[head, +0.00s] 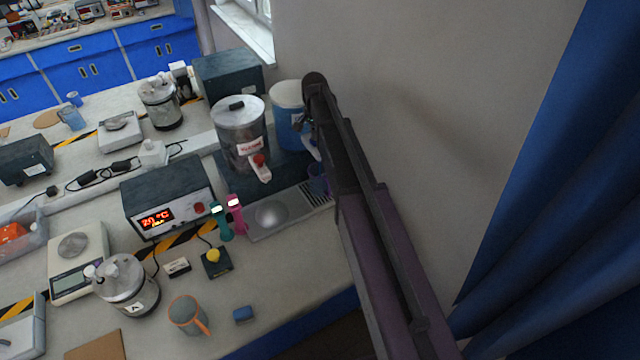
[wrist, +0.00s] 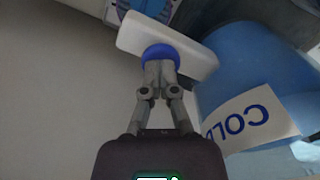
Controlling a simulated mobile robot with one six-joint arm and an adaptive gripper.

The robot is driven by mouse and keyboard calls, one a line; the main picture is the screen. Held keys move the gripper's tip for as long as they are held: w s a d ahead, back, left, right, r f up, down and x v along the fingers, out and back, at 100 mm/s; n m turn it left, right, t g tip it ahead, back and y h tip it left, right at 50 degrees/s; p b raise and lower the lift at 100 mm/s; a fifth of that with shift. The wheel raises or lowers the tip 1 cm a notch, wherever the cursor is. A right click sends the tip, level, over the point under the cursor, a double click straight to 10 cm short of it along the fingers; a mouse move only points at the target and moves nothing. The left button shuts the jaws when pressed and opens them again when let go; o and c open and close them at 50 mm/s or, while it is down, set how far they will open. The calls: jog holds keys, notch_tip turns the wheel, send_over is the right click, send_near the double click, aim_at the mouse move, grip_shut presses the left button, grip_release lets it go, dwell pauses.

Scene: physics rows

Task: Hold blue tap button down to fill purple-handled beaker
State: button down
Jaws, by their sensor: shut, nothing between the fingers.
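The blue dispenser (head: 287,98) stands against the wall in the head view. In the wrist view it fills the right side (wrist: 250,75), with a label reading "COLD". Its white tap (wrist: 200,55) carries a round blue button (wrist: 160,51). My gripper (wrist: 160,72) is shut and empty, its fingertips at the button and overlapping it in the picture. They look in contact; I cannot tell how far the button is pressed. A bluish-purple beaker (head: 317,180) stands below the tap by the drip tray, partly hidden by my arm. Its handle and water level cannot be made out.
A silver urn (head: 240,130) with a red tap button stands left of the blue dispenser. The drip tray (head: 290,212) lies in front. Teal and pink handled items (head: 236,212), a heater box (head: 165,195) and an orange-handled mug (head: 187,315) are further left. The wall is close on the right.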

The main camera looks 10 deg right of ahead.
notch_tip(320, 180, up, 5)
jog(key=p, duration=0.5)
jog(key=shift+s, duration=0.1)
dwell(0.9)
jog(key=shift+s+f, duration=0.2)
jog(key=shift+s, duration=0.1)
jog(key=s+f+n+b, duration=0.2)
jog(key=s+f+b, duration=0.1)
jog(key=s, duration=0.6)
jog(key=s+f+n+b, duration=0.2)
jog(key=s+n+b, duration=0.1)
jog(key=s, duration=0.7)
jog(key=s+f+n+b, duration=0.3)
jog(key=s, duration=0.6)
jog(key=shift+s+f, duration=0.15)
jog(key=shift+f, duration=0.2)
